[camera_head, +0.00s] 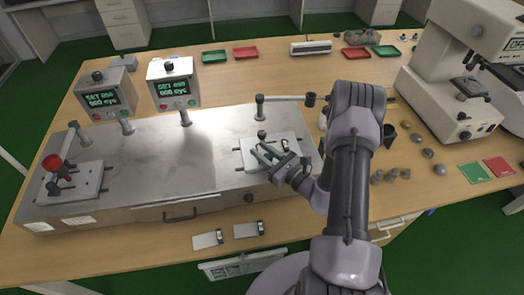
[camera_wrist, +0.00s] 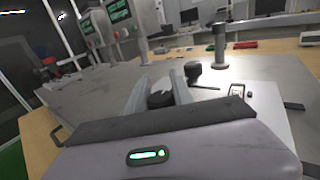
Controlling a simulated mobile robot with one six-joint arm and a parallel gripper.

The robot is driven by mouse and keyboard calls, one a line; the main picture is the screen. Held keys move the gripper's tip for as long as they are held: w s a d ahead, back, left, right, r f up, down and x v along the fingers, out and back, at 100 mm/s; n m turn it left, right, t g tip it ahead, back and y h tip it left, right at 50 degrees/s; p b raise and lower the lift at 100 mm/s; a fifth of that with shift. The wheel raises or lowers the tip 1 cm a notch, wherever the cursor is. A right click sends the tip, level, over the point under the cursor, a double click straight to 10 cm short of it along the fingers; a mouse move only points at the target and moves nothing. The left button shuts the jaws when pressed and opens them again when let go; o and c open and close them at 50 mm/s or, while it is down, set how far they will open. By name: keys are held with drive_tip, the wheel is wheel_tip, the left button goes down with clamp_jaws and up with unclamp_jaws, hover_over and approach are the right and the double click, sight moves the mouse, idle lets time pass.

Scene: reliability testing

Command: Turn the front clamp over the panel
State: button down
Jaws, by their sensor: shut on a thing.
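The front clamp (camera_wrist: 160,96) shows as a dark rounded piece between the fingers of my gripper (camera_wrist: 157,84) in the wrist view. My gripper is shut on it; the fingers hide part of the clamp. In the head view my gripper (camera_head: 262,152) is low over the left part of a white fixture plate (camera_head: 285,153). A second dark clamp (camera_wrist: 194,74) stands just beyond, and its knob shows in the head view (camera_head: 262,134). A small pale piece with a dark edge (camera_wrist: 237,91) lies on the plate; I cannot tell if it is the panel.
A post with a horizontal arm (camera_head: 285,98) stands behind the plate. At the left is another fixture (camera_head: 75,183) with a red knob (camera_head: 52,162). Two counter boxes (camera_head: 172,85) stand behind. Two small flat pieces (camera_head: 208,239) lie in front. Metal parts (camera_head: 391,174) lie at right.

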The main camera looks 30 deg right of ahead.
drive_tip(key=shift+m+h, duration=0.3)
drive_tip(key=shift+h, duration=0.2)
drive_tip(key=m+h, duration=0.1)
drive_tip(key=h+b, duration=0.1)
drive_tip(key=shift+d+f+m+t+h, duration=0.1)
drive_tip(key=shift+d+m+t+h, duration=0.1)
drive_tip(key=shift+m+t+h, duration=0.2)
drive_tip(key=m+h, duration=0.1)
drive_tip(key=h, duration=0.1)
drive_tip(key=m+h, duration=0.1)
drive_tip(key=h, duration=0.1)
drive_tip(key=shift+d+m, duration=0.25)
drive_tip(key=shift+m, duration=0.05)
drive_tip(key=m+h, duration=0.1)
drive_tip(key=m+g+h+p, duration=0.1)
drive_tip(key=h, duration=0.1)
drive_tip(key=m+h+p, duration=0.1)
drive_tip(key=shift+d+r+h, duration=0.3)
drive_tip(key=shift+d, duration=0.1)
drive_tip(key=shift+s+d+f+m+g+h+p, duration=0.1)
drive_tip(key=shift+d+m+g+h+p, duration=0.1)
drive_tip(key=shift+m+g+h+p, duration=0.5)
drive_tip(key=shift+s+d+m+g+h+p, duration=0.15)
drive_tip(key=shift+m+g+h+p, duration=0.25)
drive_tip(key=shift+h+p, duration=0.45)
drive_tip(key=shift+h, duration=0.25)
drive_tip(key=c, duration=1.1)
unclamp_jaws()
drive_tip(key=shift+f, duration=0.1)
